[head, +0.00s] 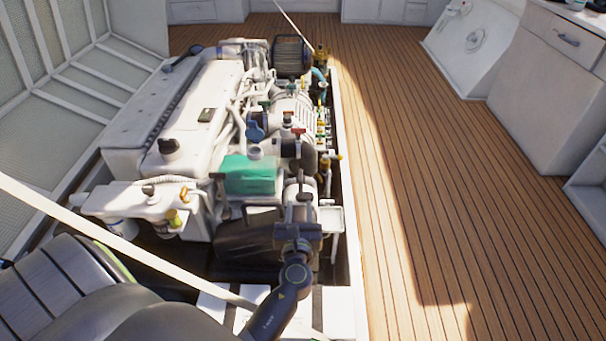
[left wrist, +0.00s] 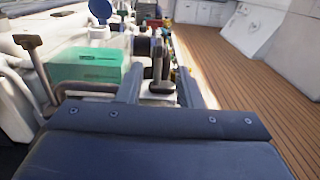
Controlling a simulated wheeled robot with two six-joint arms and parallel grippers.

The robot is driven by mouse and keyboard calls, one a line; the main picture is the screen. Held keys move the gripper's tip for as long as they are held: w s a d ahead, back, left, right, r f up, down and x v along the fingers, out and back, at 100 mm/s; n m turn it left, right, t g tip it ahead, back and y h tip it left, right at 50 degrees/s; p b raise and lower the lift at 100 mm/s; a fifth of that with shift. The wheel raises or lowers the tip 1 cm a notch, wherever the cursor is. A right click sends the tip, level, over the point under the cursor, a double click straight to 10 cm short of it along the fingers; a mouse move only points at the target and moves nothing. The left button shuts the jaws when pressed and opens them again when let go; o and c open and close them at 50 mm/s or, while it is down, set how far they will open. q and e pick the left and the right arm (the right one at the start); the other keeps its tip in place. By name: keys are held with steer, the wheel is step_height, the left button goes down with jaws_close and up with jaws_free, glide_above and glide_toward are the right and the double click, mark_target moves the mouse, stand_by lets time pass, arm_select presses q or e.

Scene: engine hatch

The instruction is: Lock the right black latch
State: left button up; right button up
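My left gripper (head: 299,213) reaches in from the bottom middle of the head view, over the near end of the engine. In the left wrist view its two fingers (left wrist: 160,92) stand apart. A dark upright lever with a black base (left wrist: 160,68), which looks like the right black latch, shows between and beyond the fingertips. No contact is visible. In the head view the gripper partly hides this spot, and I cannot tell the latch's exact position. Another dark-topped lever (left wrist: 31,46) stands at the left of the left wrist view. My right gripper is not in view.
A teal box (head: 250,176) sits on the engine just left of the gripper. The white engine block (head: 205,105) and pipes fill the hatch. Wooden deck (head: 430,180) lies clear to the right. A white strut (head: 100,228) crosses the lower left.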

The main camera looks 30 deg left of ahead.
mark_target(300, 182)
arm_select(q)
steer(key=b+x, duration=0.1)
steer(key=x, duration=0.8)
steer(key=shift+w+a, duration=0.2)
steer(key=shift+w, duration=0.05)
steer(key=shift+x, duration=1.05)
steer(key=shift+w+a, duration=0.35)
steer(key=shift+w, duration=0.2)
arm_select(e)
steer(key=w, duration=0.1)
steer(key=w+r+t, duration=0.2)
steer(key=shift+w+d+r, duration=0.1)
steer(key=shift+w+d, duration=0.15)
arm_select(q)
jaws_close()
